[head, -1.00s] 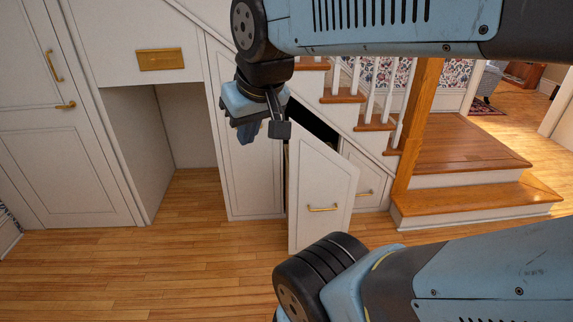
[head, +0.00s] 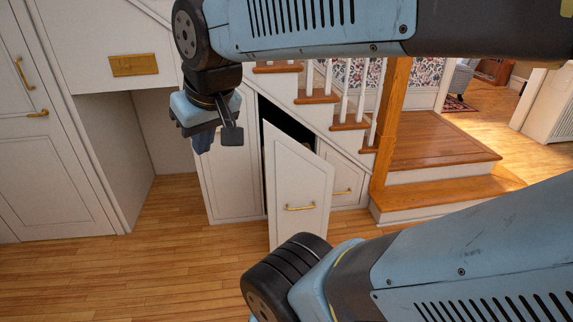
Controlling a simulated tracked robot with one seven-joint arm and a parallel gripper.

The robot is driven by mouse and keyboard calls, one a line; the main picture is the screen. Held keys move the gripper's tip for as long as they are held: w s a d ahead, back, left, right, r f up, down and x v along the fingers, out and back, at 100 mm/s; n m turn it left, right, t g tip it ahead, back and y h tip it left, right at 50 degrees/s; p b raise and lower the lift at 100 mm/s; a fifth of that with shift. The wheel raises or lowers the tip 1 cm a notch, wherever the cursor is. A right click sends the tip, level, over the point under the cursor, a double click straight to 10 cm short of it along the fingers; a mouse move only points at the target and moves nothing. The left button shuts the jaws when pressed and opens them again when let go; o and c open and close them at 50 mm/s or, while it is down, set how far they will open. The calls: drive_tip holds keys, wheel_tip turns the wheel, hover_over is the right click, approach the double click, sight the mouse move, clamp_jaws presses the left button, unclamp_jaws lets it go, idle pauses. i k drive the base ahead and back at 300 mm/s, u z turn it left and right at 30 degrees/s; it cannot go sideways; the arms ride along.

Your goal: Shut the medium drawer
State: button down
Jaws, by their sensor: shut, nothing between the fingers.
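The medium drawer (head: 301,183) is a white panel with a slanted top and a brass handle (head: 300,207). It stands pulled out from the white cabinet under the stairs, with a dark gap above and behind it. My gripper (head: 217,140) hangs pointing down, up and to the left of the drawer front in the picture. It is shut and empty, and appears apart from the drawer. The drawer's inside is mostly hidden by its front.
A smaller drawer (head: 343,177) with a brass handle sits to the right, looking flush. A tall white panel (head: 232,175) is on the left, beside an open alcove (head: 155,135). Wooden steps (head: 440,195) rise at the right. Floor (head: 120,265) at front left is clear.

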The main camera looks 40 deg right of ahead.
sight(298, 184)
drive_tip(key=k, duration=0.7)
drive_tip(key=z, duration=0.65)
drive_tip(key=i, duration=1)
